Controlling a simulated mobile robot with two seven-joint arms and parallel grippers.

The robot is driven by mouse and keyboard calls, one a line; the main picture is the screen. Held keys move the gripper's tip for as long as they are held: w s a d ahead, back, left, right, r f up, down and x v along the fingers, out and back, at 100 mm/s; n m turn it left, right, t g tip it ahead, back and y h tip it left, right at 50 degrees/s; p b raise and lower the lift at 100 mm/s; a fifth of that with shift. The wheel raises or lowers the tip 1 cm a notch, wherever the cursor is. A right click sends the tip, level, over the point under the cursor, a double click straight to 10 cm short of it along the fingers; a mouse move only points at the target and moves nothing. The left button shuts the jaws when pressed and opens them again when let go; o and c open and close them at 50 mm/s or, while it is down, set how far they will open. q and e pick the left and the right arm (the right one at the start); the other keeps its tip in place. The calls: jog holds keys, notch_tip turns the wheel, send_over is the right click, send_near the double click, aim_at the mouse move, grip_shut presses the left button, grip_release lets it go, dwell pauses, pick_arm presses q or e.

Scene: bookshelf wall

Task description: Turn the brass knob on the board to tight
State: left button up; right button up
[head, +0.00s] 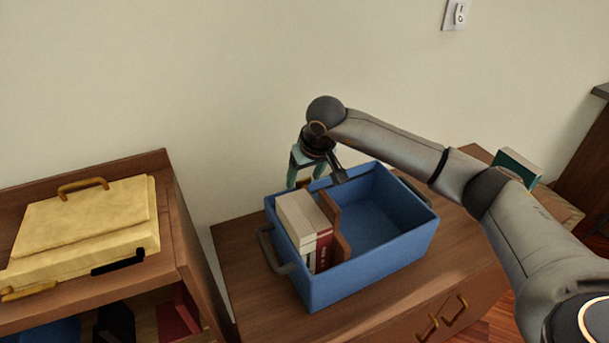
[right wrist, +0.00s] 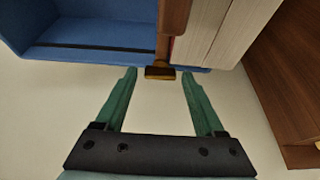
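The brown wooden board (head: 340,228) stands upright inside the blue crate (head: 335,278), beside the books. In the right wrist view the board (right wrist: 173,22) shows at top centre, with the brass knob (right wrist: 160,72) at its end by the crate's rim. My right gripper (head: 305,180) points down at the crate's back side. Its green fingers are open, and in the right wrist view the fingertips (right wrist: 160,76) lie to either side of the knob, apart from it. I cannot tell whether the tips reach past it. In the head view the gripper mostly hides the knob. My left gripper is not in view.
Pale and red books (head: 300,222) stand in the crate's left part; its right part is empty. The crate rests on a wooden cabinet (head: 245,262) near the wall. A shelf with a yellow case (head: 85,225) stands left.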

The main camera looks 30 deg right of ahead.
grip_shut()
dwell(0.3)
jog(key=shift+m, duration=0.3)
jog(key=m+h+b, duration=0.1)
jog(key=m, duration=0.1)
jog(key=shift+a+m, duration=0.1)
jog(key=shift+m, duration=0.2)
jog(key=m+h, duration=0.1)
jog(key=m, duration=0.1)
jog(key=m+h+b, duration=0.1)
jog(key=m, duration=0.1)
jog(key=shift+w+a+m+g, duration=0.1)
jog(key=shift+a+m+g, duration=0.05)
jog(key=shift+m+g, duration=0.2)
jog(key=m+g, duration=0.1)
jog(key=m, duration=0.1)
jog(key=m+g+h, duration=0.1)
jog(key=m, duration=0.2)
jog(key=shift+w+r, duration=0.1)
jog(key=shift+r, duration=0.05)
jog(key=shift+w+m+g+h+p, duration=0.15)
jog(key=shift+m+g, duration=0.3)
jog(key=shift+m, duration=0.8)
jog(key=shift+s+m+g+h+p, duration=0.15)
jog(key=shift+m+g, duration=0.25)
jog(key=shift+m, duration=0.8)
jog(key=shift+w, duration=0.1)
